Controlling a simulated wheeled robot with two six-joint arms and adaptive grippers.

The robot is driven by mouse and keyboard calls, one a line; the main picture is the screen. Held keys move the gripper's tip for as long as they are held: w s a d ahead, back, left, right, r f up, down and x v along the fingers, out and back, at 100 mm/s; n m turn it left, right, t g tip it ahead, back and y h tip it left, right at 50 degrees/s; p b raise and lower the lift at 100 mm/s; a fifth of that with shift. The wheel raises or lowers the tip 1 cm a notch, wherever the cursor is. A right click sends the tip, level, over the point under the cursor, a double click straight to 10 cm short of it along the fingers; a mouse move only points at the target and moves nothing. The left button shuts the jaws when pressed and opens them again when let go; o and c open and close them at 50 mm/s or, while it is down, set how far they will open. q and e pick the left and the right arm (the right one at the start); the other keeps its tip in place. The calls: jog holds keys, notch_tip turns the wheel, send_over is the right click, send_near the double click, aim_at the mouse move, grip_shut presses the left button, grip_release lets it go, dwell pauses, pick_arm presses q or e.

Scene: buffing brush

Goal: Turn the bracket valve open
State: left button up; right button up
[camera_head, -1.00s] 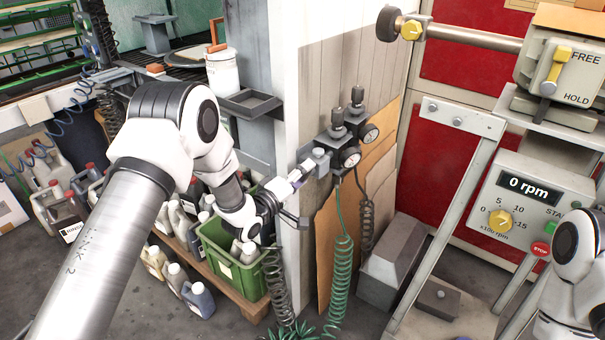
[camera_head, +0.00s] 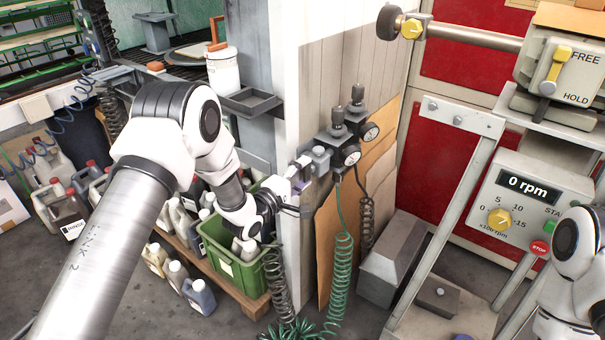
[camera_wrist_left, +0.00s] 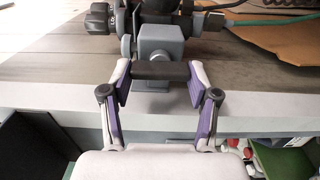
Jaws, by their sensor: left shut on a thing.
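The bracket valve, a grey block (camera_head: 318,156), sits on the corner of the wooden wall panel, beside two regulators with round gauges (camera_head: 352,155). In the left wrist view the valve block (camera_wrist_left: 160,47) has a dark handle bar (camera_wrist_left: 172,74) in front of it, lying crosswise. My left gripper (camera_head: 299,173) is at the handle, coming from the lower left. In the left wrist view its purple-padded fingers (camera_wrist_left: 160,77) stand at both ends of the bar, shut on it. My right gripper is not in view; only part of that arm shows at lower right.
A green coiled hose (camera_head: 342,270) hangs below the regulators. A green crate (camera_head: 232,262) with bottles stands below my left wrist. A small grey shelf (camera_head: 250,102) juts out left of the post. A machine with an rpm panel (camera_head: 530,195) stands at right.

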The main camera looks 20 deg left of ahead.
pick_arm(q)
jog(key=o, duration=0.9)
jog(key=shift+a, duration=0.1)
jog(key=v, duration=1.2)
